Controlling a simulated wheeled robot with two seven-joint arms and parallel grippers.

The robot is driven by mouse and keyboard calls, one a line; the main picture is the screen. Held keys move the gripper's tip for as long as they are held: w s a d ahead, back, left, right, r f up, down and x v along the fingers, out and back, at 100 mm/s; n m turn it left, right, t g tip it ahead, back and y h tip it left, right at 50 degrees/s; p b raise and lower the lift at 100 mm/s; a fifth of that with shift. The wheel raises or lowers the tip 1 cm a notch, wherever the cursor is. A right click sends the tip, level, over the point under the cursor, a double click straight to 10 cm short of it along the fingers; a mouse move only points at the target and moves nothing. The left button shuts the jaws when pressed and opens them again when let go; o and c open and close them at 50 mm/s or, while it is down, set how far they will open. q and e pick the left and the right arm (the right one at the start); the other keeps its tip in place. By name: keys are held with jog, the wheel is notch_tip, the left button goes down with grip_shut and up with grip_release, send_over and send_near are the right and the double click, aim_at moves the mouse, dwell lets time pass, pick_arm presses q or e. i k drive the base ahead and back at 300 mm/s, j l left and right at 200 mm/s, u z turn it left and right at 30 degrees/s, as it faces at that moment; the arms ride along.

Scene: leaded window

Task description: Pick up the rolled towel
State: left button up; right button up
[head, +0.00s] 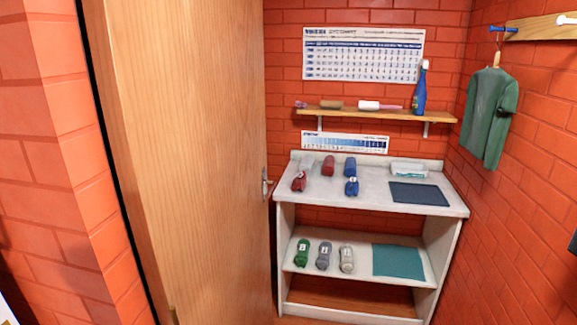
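Several towel-like rolls stand in the alcove ahead, and I cannot tell which one the task means. On the white unit's top (380,198) are a whitish roll (306,163), two red rolls (328,165) (299,182) and two blue rolls (350,167) (351,187). On its lower shelf (362,266) are a green roll (303,253), a grey roll (323,256) and a paler grey roll (347,259). The rolls in front carry small labels. Neither of my grippers is in view.
A wooden door (190,150) stands open at the left, its handle near the unit. A dark blue mat (419,193) and a white pack (408,169) lie on top; a teal mat (398,261) lies below. A wall shelf (375,113) holds a blue bottle (420,92). A green shirt (490,115) hangs right.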

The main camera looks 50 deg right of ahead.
aim_at(305, 165)
jog(key=z, duration=1.8)
